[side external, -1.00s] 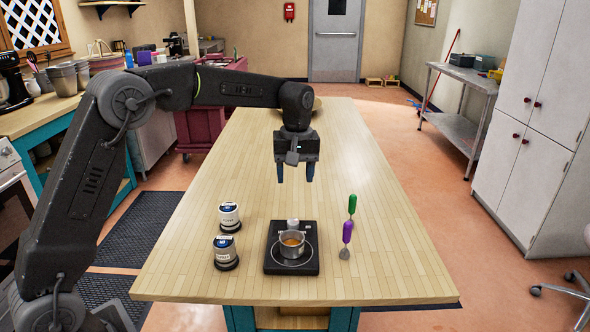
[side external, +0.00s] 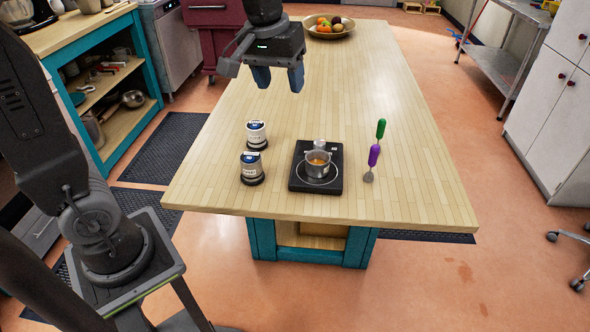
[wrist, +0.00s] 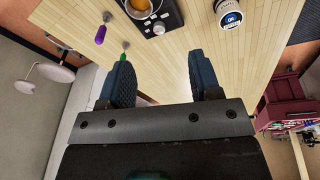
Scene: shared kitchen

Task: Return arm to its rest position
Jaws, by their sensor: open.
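My gripper (side external: 278,78) is open and empty, with its blue fingers pointing down, high above the far left part of the wooden table (side external: 370,85). In the wrist view my gripper's two fingers (wrist: 161,78) stand apart with only the table between them. Nothing touches it. The rest of my arm runs out of the top of the side view, so part of it is hidden.
A black hot plate (side external: 300,182) with a small pot (side external: 318,165) stands near the table's front edge. Two labelled jars (side external: 256,134) (side external: 251,166) are left of it, and a green-handled tool (side external: 381,130) and a purple-handled tool (side external: 373,157) are right. A fruit bowl (side external: 318,33) sits at the far end.

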